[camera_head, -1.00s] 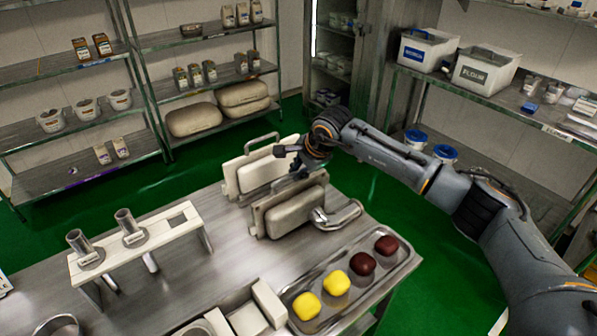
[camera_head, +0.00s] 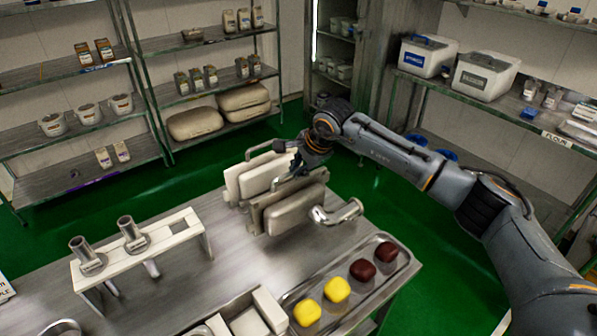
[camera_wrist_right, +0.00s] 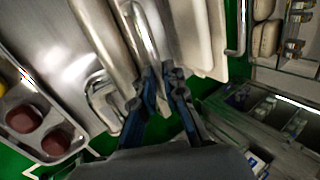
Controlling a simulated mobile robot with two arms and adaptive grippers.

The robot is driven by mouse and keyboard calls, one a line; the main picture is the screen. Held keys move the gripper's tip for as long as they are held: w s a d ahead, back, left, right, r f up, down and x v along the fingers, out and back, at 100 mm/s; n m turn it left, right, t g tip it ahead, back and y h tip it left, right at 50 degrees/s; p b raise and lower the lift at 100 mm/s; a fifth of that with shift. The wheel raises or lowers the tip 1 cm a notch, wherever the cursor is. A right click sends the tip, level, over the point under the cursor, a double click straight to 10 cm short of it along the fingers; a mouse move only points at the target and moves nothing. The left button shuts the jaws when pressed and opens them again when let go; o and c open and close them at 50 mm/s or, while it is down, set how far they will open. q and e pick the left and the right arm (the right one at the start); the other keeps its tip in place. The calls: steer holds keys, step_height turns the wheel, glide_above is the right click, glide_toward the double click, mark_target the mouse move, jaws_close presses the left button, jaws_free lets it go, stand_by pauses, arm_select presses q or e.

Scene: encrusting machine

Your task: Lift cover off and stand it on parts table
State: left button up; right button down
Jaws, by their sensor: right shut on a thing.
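The near cover (camera_head: 294,214), a metal plate with a cream rounded pad, stands upright on the steel table (camera_head: 225,262). A curved metal pipe handle (camera_head: 337,212) sticks out at its right side. My right gripper (camera_head: 301,168) is at the top of this cover. In the right wrist view its blue-grey fingers (camera_wrist_right: 160,88) are closed around the cover's U-shaped handle (camera_wrist_right: 147,30). I cannot tell whether the cover's lower edge bears on the table. A second cream cover (camera_head: 250,178) with its own handle stands just behind it. My left gripper is not in view.
A tray (camera_head: 385,275) with yellow and dark red dough pieces lies at the table's right edge. A white rack (camera_head: 165,238) with two metal tubes stands to the left. Shelves (camera_head: 195,95) line the back. Some table is bare left of the covers.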

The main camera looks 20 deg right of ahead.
mark_target(298, 183)
step_height(298, 183, up, 3)
steer(key=shift+w+r+p, duration=0.1)
steer(key=shift+p, duration=0.25)
steer(key=shift+s+d, duration=0.15)
steer(key=shift+s, duration=0.35)
stand_by(0.6)
steer(key=shift+f+b, duration=0.2)
steer(key=shift+b, duration=0.15)
steer(key=shift+f+b, duration=0.85)
steer(key=shift+f, duration=0.1)
steer(key=shift+s, duration=0.1)
steer(key=shift+f+b, duration=0.1)
steer(key=shift+b, duration=0.3)
steer(key=shift+f+b, duration=1.6)
steer(key=shift+f, duration=0.15)
